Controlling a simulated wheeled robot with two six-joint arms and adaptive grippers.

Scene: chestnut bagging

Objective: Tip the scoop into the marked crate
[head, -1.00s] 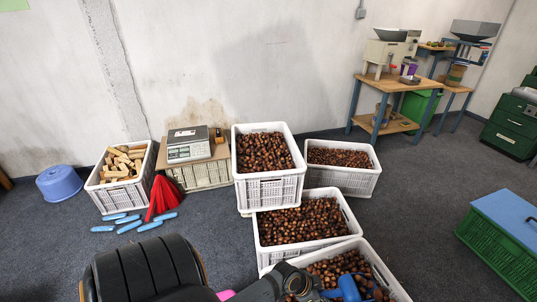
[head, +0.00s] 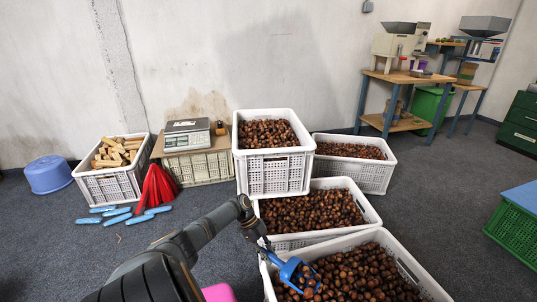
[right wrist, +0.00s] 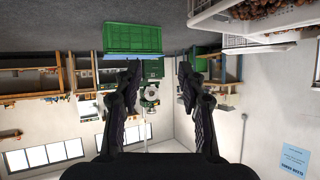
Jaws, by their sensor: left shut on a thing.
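My left gripper (head: 263,246) is shut on a blue scoop (head: 291,268) over the left rim of the nearest white crate (head: 272,284) in the head view. The scoop's bowl hangs tilted over the chestnuts (head: 365,272) in that crate. Brown chestnuts show at the bowl, but I cannot tell whether they lie in it or behind it. White crates of chestnuts stand behind: a middle one (head: 295,240), a raised one (head: 272,173) and one at right (head: 352,176). I see no clear mark on any crate. My right gripper (right wrist: 160,78) is open and empty in the right wrist view.
A pink object (head: 218,293) shows at the bottom edge. A scale (head: 187,135), a crate of wooden pieces (head: 108,187), red mesh bags (head: 157,188) and blue items (head: 133,219) lie left. A green crate (head: 512,238) stands right. Grey floor is clear between.

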